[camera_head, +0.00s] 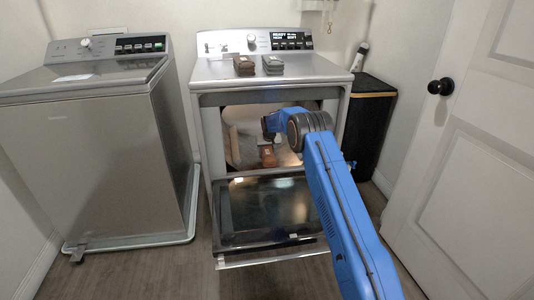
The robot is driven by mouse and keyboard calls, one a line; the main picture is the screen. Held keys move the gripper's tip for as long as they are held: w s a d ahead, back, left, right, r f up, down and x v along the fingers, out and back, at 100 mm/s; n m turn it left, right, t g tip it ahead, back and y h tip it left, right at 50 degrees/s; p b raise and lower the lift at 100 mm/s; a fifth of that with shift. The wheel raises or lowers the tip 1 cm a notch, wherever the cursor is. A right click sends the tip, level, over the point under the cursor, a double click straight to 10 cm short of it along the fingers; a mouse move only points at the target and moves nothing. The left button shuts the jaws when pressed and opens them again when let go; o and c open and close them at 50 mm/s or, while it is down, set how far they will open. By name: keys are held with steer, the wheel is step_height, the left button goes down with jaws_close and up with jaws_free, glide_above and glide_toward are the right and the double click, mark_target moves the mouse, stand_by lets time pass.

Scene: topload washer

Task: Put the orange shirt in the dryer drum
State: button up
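The dryer (207,140) stands in the middle with its door (236,262) folded down open and its drum opening (236,127) showing. A small orange-brown folded piece, apparently the orange shirt (267,156), shows inside the opening, near the lower middle. My blue arm reaches in from the lower right. Its end, my gripper (267,137), is in the opening just above the orange piece. The fingers are too small and dark to make out, so I cannot tell whether they hold the shirt or whether it rests on the drum floor.
Two folded dark cloths, one brown (243,66) and one grey (273,65), lie on the dryer top. A closed washer (95,160) stands at left. A black hamper (368,120) and a white door (480,170) are at right. The lowered dryer door juts over the floor.

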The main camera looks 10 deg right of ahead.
steer(key=shift+f, duration=1.9)
steer(key=o, duration=1.3)
steer(key=shift+c, duration=0.2)
